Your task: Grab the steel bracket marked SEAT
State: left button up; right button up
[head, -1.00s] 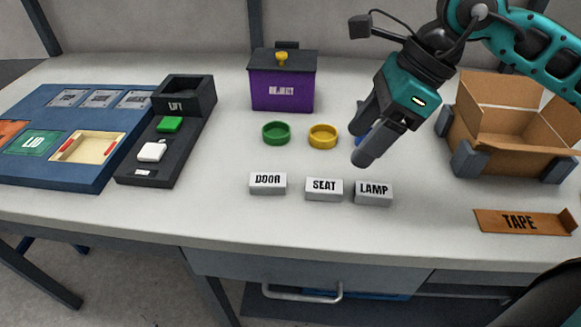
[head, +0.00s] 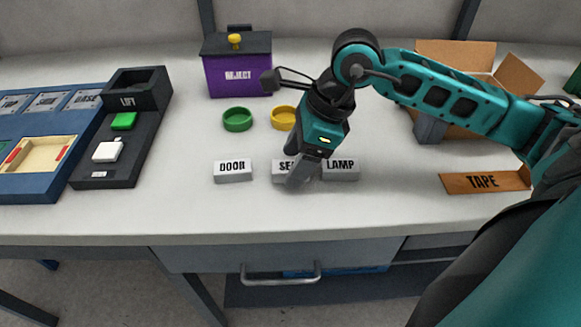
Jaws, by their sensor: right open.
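The steel bracket marked SEAT (head: 282,166) is a light grey block on the table, between the DOOR bracket (head: 233,172) and the LAMP bracket (head: 341,171). Its right part is hidden behind my right gripper (head: 300,180), so its label shows only in part. My right gripper is open and comes down over the SEAT bracket, with a finger in front of it. I cannot tell whether the fingers touch the bracket. My left gripper is not in view.
Green (head: 238,119) and yellow (head: 284,117) round dishes sit behind the brackets. A purple REJECT box (head: 238,76) stands behind them. At left are the dark LIFT unit (head: 120,150) and a blue board (head: 40,188). A cardboard box and TAPE piece (head: 484,182) are at right.

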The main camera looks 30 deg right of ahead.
jog(key=shift+w+a+f, duration=0.1)
jog(key=shift+a+f, duration=0.05)
jog(key=shift+f, duration=0.15)
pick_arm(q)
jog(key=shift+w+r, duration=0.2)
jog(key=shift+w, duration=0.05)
pick_arm(e)
jog(key=shift+c, duration=0.2)
jog(key=c, duration=1.1)
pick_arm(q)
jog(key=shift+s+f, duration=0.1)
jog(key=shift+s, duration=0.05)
